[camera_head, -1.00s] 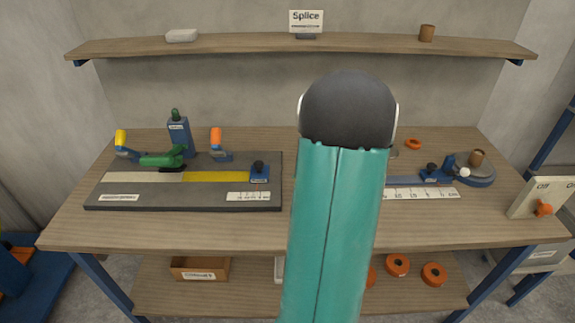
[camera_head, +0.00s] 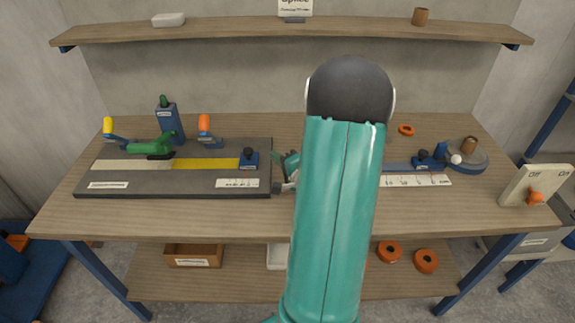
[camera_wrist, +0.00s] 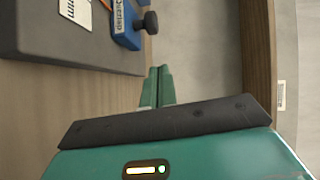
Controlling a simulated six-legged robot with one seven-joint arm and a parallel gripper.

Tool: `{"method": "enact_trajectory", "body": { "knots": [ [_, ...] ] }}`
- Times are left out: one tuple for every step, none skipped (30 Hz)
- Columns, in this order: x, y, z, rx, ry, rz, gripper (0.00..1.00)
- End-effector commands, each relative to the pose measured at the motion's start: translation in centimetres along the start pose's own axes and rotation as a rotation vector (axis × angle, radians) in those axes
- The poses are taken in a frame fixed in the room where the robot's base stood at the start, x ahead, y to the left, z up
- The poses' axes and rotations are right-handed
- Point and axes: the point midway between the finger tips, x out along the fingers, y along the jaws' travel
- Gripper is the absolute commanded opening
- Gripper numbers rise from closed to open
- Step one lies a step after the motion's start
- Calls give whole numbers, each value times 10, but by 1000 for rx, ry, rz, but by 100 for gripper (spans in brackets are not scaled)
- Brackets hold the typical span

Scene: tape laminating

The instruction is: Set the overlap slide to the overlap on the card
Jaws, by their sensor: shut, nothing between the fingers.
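The overlap slide is a blue block (camera_head: 249,160) with a black knob, at the right end of the yellow strip on the dark splicing board (camera_head: 130,188). In the wrist view the slide (camera_wrist: 125,27) shows at the top, with its label and knob. My gripper (camera_wrist: 158,73) is shut and empty, with its fingertips below and right of the slide, apart from it. In the head view my gripper (camera_head: 287,170) is partly hidden by my arm, just right of the board. The Splice card (camera_head: 295,7) on the shelf is cut off at the top, its small text unreadable.
A white scale (camera_head: 238,183) lies on the board in front of the slide. A green-handled tool (camera_head: 150,147) and an orange-handled one (camera_head: 205,127) are farther left. A second scale (camera_head: 417,181), a round blue base (camera_head: 468,158) and an Off/On switch box (camera_head: 537,186) are at right.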

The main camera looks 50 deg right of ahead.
Motion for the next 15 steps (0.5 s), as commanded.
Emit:
{"method": "enact_trajectory", "body": {
  "knots": [
    [11,0,0,-1,-2,-1,0],
    [17,0,-1,-1,-2,-1,0],
    [25,0,-1,0,-2,0,0],
    [29,0,1,0,-3,-1,0],
    [32,0,6,1,-3,-1,0],
    [36,0,10,0,-2,0,0],
    [39,0,13,0,-2,0,0],
    [42,0,15,0,-1,0,0],
    [45,0,18,-1,0,0,0],
    [47,0,19,0,0,0,0],
    [49,0,21,0,1,0,0],
    [50,0,22,0,1,0,0],
    [51,0,23,0,2,0,0],
    [51,0,23,-1,2,0,0],
    [52,0,24,-1,2,0,0]
  ]
}}
